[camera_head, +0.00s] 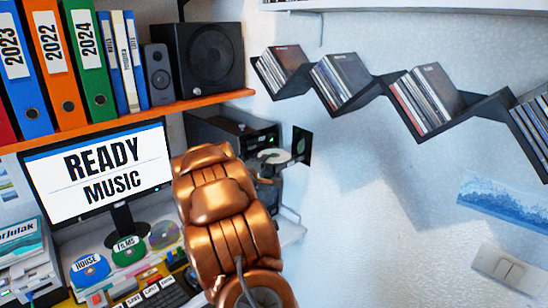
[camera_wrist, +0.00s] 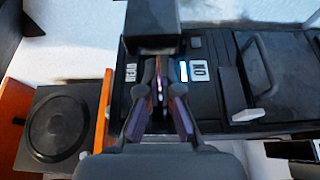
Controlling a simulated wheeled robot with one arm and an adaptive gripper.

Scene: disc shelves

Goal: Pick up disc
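Three labelled or shiny discs lie on the desk in the head view: a blue one marked HOUSE (camera_head: 90,268), a green one marked FILMS (camera_head: 129,250) and a rainbow-sheen disc (camera_head: 163,235). My gripper (camera_wrist: 159,80) is in front of a dark device in the wrist view, its two fingers close together. A thin, dark strip with a pinkish sheen shows between the fingertips; I cannot tell whether it is a disc seen edge-on. In the head view, a small pale round shape (camera_head: 273,156) is near my gripper, which is partly hidden by my copper arm.
A dark audio device (camera_head: 222,132) stands beside the monitor (camera_head: 98,172), which reads READY MUSIC. An orange shelf (camera_head: 150,112) with binders and speakers is above. A black zigzag wall shelf (camera_head: 380,92) holds disc cases at right. A keyboard (camera_head: 160,298) is in front.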

